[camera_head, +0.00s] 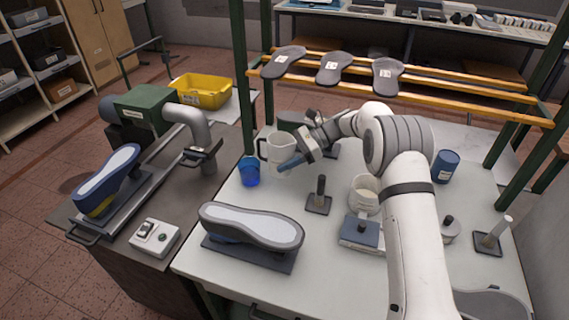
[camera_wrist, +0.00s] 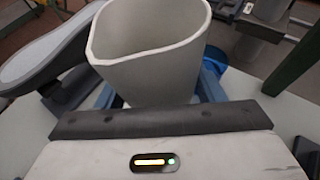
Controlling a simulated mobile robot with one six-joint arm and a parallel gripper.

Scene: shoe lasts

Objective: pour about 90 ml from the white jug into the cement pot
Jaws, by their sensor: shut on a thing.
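The white jug (camera_head: 274,148) stands roughly upright at the far left of the white table, its handle to the left. My gripper (camera_head: 292,163) is shut on it, with blue fingers on its sides. In the wrist view the jug (camera_wrist: 150,60) shows its open rim and spout between the fingers (camera_wrist: 160,95); I see no liquid surface inside. I cannot tell if its base touches the table. A whitish pot (camera_head: 365,194) with a pale inside, probably the cement pot, stands right of the jug, behind a blue-topped block, partly beside my arm.
A blue cup (camera_head: 249,171) stands just left of the jug. A shoe sole on a block (camera_head: 252,230) lies in front. A small dark post (camera_head: 319,196) stands between jug and pot. A blue tin (camera_head: 446,166) is at right. A wooden rack (camera_head: 400,98) crosses behind.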

